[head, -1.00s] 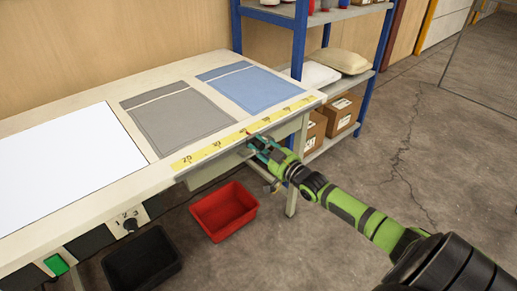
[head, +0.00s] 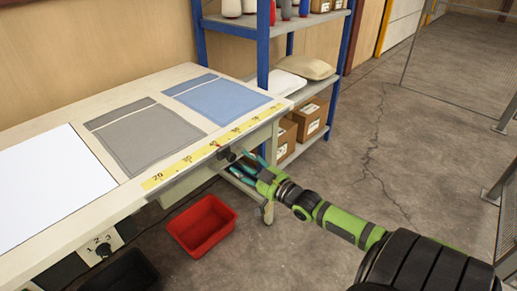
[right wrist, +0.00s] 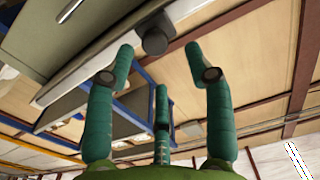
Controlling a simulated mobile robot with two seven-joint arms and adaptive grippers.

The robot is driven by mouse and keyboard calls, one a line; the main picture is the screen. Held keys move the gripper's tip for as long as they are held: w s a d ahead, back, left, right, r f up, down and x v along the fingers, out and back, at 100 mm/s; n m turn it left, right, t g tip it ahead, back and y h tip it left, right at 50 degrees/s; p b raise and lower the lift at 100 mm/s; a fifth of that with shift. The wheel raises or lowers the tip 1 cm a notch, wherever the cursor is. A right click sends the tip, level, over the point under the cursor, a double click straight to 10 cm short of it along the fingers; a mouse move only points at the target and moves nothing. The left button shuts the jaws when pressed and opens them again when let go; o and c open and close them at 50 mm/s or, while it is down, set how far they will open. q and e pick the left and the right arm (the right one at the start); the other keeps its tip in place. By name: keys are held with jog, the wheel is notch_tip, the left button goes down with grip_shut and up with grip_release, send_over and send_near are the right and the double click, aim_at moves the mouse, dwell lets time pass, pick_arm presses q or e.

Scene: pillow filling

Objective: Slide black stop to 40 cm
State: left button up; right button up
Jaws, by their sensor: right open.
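The black stop (head: 227,154) is a dark round knob on the front edge of the table, below the yellow scale (head: 213,144). It sits close to the mark that seems to read 40; the exact reading is too small to tell. In the right wrist view the stop (right wrist: 154,40) shows beyond the fingertips, between them. My right gripper (head: 240,163) is open and empty, just right of and below the stop, apart from it. It also shows in the right wrist view (right wrist: 155,75) with its teal fingers spread. My left gripper is not in view.
The table (head: 105,210) carries a grey cloth (head: 150,135), a blue cloth (head: 218,98) and a white sheet (head: 45,185). A red bin (head: 203,225) stands on the floor below. A blue shelf rack (head: 263,45) stands behind. The floor at right is clear.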

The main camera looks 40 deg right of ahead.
jog(key=s, duration=0.5)
jog(key=shift+s+d+r, duration=0.1)
jog(key=shift+s+d, duration=0.1)
jog(key=shift+s, duration=0.1)
jog(key=s+f+m+g+h+p, duration=0.15)
jog(key=s+f+g, duration=0.4)
jog(key=f, duration=0.95)
jog(key=s+f+g+h+p, duration=0.1)
jog(key=s+f+g+h, duration=0.15)
jog(key=s+f, duration=0.9)
jog(key=s+a+f+n+g+y+p, duration=0.2)
jog(key=s+a+f+g, duration=0.7)
jog(key=s+a+f, duration=0.9)
jog(key=s+a+n, duration=0.1)
jog(key=s, duration=0.3)
jog(key=shift+f+y+p, duration=0.35)
jog(key=shift+f+y, duration=0.05)
